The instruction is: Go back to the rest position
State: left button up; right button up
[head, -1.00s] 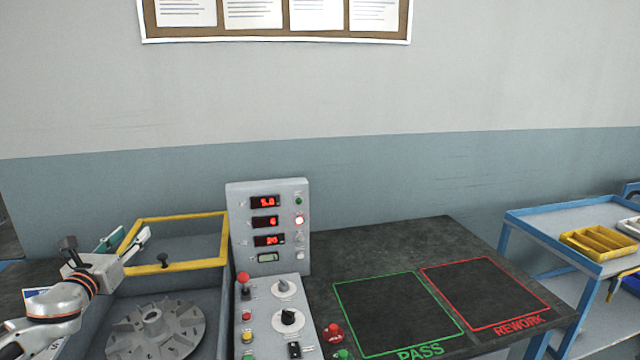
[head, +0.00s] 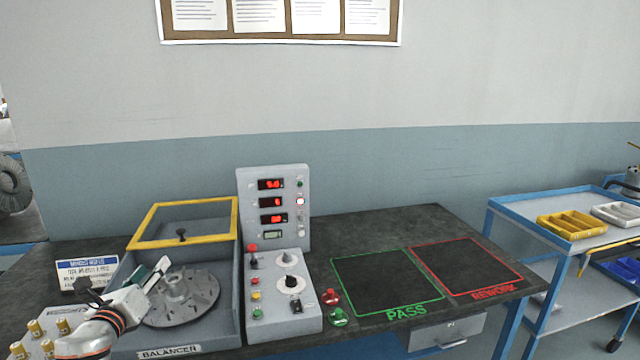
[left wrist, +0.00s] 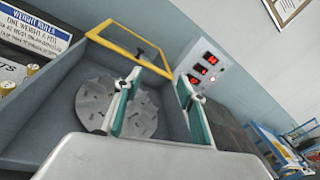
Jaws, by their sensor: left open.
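My left gripper (head: 155,277) is in the lower left of the head view, at the left side of the balancer, and its fingers show in front of the grey impeller disc (head: 186,298). In the left wrist view its two green-lined fingers (left wrist: 158,108) are spread apart with nothing between them. The impeller (left wrist: 95,98) lies flat in the balancer box, partly hidden by a finger. The balancer's yellow-framed lid (head: 186,243) stands raised. My right gripper is not in view.
The control panel (head: 273,209) with lit red displays stands right of the box. PASS (head: 385,280) and REWORK (head: 463,265) areas are empty. A weight rules sign (head: 88,271) and brass weights (head: 37,328) are at left. A blue cart (head: 505,213) with trays stands at right.

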pick_arm(q)
jog(key=s+d+f+n+g+y, duration=0.2)
jog(key=s+d+f+n+g, duration=0.35)
jog(key=s+f+n, duration=0.9)
jog(key=s+f+n+g+y, duration=0.1)
jog(key=s+f+n+g, duration=0.15)
jog(key=s, duration=0.55)
jog(key=s+a+f+n+g, duration=0.1)
jog(key=s+n, duration=0.3)
jog(key=s, duration=0.4)
jog(key=s+f+n+g+y, duration=0.1)
jog(key=s+n, duration=0.2)
jog(key=s, duration=0.5)
jog(key=w+d+f+n+t+h+b, duration=0.1)
jog(key=d+f+h+b, duration=0.2)
jog(key=d+f, duration=0.5)
jog(key=d+f+n+t+h+b, duration=0.2)
jog(key=d+f+h+b, duration=0.2)
jog(key=f, duration=1.2)
jog(key=d+b, duration=0.2)
jog(key=d, duration=0.2)
jog(key=shift+w, duration=0.4)
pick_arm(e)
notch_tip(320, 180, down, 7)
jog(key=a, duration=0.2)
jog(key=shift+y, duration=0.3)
